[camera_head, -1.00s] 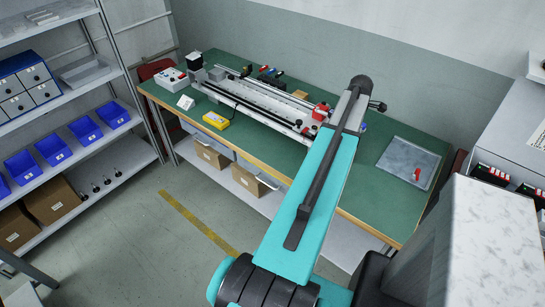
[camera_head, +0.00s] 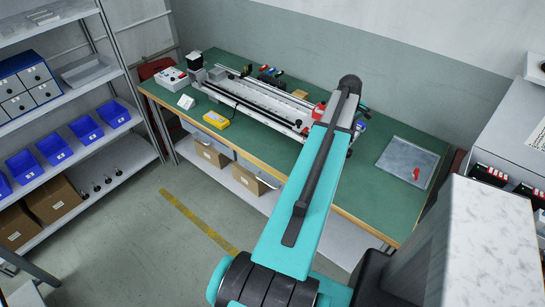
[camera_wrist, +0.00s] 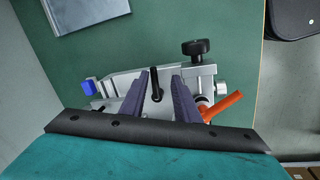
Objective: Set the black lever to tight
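In the wrist view my gripper (camera_wrist: 158,76) is open, with its two purple-grey fingers standing apart. The black lever (camera_wrist: 156,86) is upright in the picture between the fingers, with a gap on each side. It sits on a silver clamp block (camera_wrist: 127,82) of the gantry fixture. In the head view the end of my arm is over the right end of the long gantry fixture (camera_head: 258,98) on the green bench. My arm hides the lever and the fingers there.
An orange lever (camera_wrist: 222,105) and a black knob (camera_wrist: 195,47) lie right of the fingers. A blue part (camera_wrist: 87,87) is to the left. A grey plate (camera_head: 408,160) with a red item (camera_head: 416,174) lies on the bench's right. Bare green bench (camera_head: 372,190) surrounds the plate.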

